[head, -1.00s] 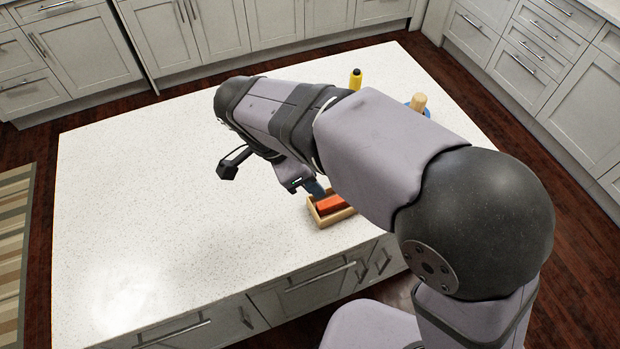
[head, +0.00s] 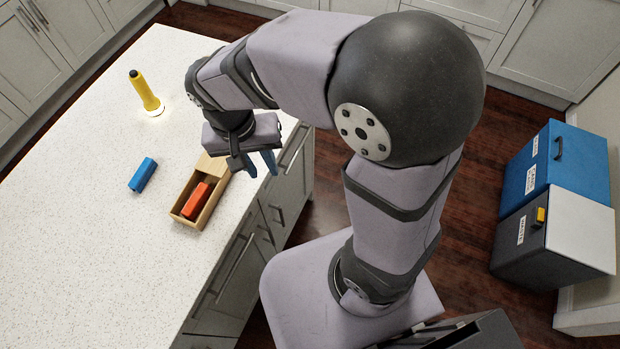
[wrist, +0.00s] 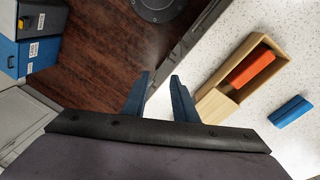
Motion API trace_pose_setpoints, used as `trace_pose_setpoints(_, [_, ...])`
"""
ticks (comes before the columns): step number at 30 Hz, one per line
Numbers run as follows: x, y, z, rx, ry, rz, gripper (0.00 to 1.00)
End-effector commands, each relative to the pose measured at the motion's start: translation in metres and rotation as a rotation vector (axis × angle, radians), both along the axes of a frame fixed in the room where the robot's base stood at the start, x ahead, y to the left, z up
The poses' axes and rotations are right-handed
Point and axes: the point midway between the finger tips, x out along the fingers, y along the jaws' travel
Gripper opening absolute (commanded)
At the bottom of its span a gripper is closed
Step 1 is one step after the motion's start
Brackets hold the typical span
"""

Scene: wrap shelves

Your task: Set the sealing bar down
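A blue bar (head: 143,174) lies on the pale counter, left of a wooden box (head: 212,213). It also shows in the wrist view (wrist: 290,111). A red-orange bar (head: 197,200) lies inside the box (wrist: 220,73) and shows in the wrist view too (wrist: 251,68). Neither bar carries a readable label, so I cannot tell which is the sealing bar. My gripper (head: 262,164) is right of the box, near the counter's edge. In the wrist view its two blue fingers (wrist: 160,78) are apart with nothing between them. It touches neither bar.
A yellow upright tool (head: 146,93) with a dark tip stands on the counter farther back. The counter (head: 80,240) is clear at the front left. A blue bin (head: 555,165) and a dark bin (head: 520,245) stand on the floor at the right.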

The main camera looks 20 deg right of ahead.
Motion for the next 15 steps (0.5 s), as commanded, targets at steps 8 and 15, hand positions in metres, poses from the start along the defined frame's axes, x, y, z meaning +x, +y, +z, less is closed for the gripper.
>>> trace_pose_setpoints(8, [-0.037,-0.079,-0.026,0.107,0.041,0.195,0.26])
trace_pose_setpoints(15, [-0.055,-0.100,-0.037,0.139,0.031,0.285,0.26])
